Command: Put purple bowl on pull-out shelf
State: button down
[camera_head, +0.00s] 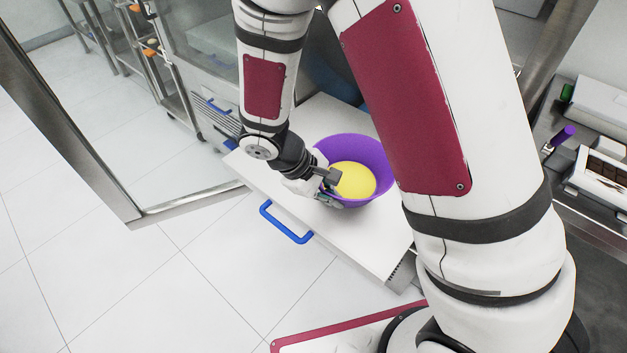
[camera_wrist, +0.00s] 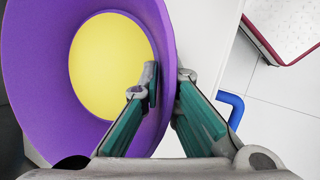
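The purple bowl (camera_head: 352,149), with a yellow round inside, is over the white pull-out shelf (camera_head: 285,208). It looks upright; I cannot tell whether its base touches the shelf, as my gripper and arm hide part of it. The shelf is pulled out, with a blue handle (camera_head: 286,222) on its front. My gripper (camera_head: 330,186) is at the bowl's near left rim. In the wrist view my gripper (camera_wrist: 169,80) has one finger inside the bowl (camera_wrist: 40,60) and one outside. The fingers are close together with the rim between them, and look shut on it.
A metal frame post (camera_head: 70,125) stands at the left, with open floor (camera_head: 150,290) in front of the shelf. A wire-shelf rack (camera_head: 165,65) is at the back left. A dark counter (camera_head: 600,215) with a white box (camera_head: 600,185) and a purple-handled item (camera_head: 560,137) is at the right.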

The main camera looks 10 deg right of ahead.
jog(key=w, duration=0.2)
jog(key=w+a, duration=0.1)
jog(key=w, duration=0.2)
jog(key=w+a, duration=0.1)
jog(key=w, duration=0.1)
jog(key=shift+w+a+f, duration=0.15)
jog(key=shift+a+f, duration=0.05)
jog(key=shift+f, duration=1.9)
jog(key=shift+f, duration=0.2)
jog(key=c, duration=2.1)
grip_release()
